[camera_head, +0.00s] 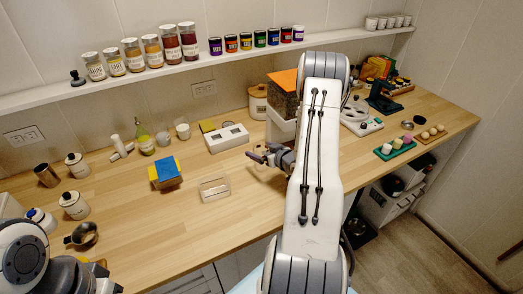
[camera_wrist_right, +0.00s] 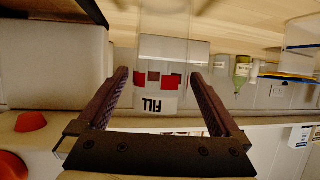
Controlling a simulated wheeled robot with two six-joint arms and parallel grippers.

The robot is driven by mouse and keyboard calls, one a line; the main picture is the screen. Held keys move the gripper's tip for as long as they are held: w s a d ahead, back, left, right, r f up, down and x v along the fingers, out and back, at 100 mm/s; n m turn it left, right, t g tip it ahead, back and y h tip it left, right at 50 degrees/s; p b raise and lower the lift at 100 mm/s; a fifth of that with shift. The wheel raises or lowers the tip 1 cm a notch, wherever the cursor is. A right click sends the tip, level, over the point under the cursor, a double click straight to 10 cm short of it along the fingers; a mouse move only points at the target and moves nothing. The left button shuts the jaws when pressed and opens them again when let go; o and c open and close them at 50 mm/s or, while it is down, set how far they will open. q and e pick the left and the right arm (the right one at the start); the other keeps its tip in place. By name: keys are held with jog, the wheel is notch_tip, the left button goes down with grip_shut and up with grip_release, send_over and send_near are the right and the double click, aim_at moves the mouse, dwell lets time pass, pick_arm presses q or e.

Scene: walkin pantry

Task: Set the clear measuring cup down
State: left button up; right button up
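The clear measuring cup (camera_wrist_right: 160,85) is between the fingers of my right gripper (camera_wrist_right: 160,80) in the wrist view. It has red marks and a label reading FILL, which appears upside down. The fingers seem to press on both its sides. In the head view my right gripper (camera_head: 262,155) is low over the counter, and the cup shows only faintly below it. I cannot tell whether the cup's base touches the wood. My left arm shows at the lower left of the head view, but its gripper is not visible.
The wooden counter (camera_head: 240,225) is clear in front. A clear box (camera_head: 214,187), a blue-and-yellow stack (camera_head: 165,173) and a white device (camera_head: 226,138) stand left of my right gripper. A bin with an orange lid (camera_head: 283,82) is behind it. A shelf of jars runs along the wall.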

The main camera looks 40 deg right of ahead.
jog(key=shift+r, duration=0.25)
jog(key=shift+s, duration=0.4)
jog(key=b+v, duration=0.2)
jog(key=v, duration=0.9)
jog(key=shift+r, duration=0.2)
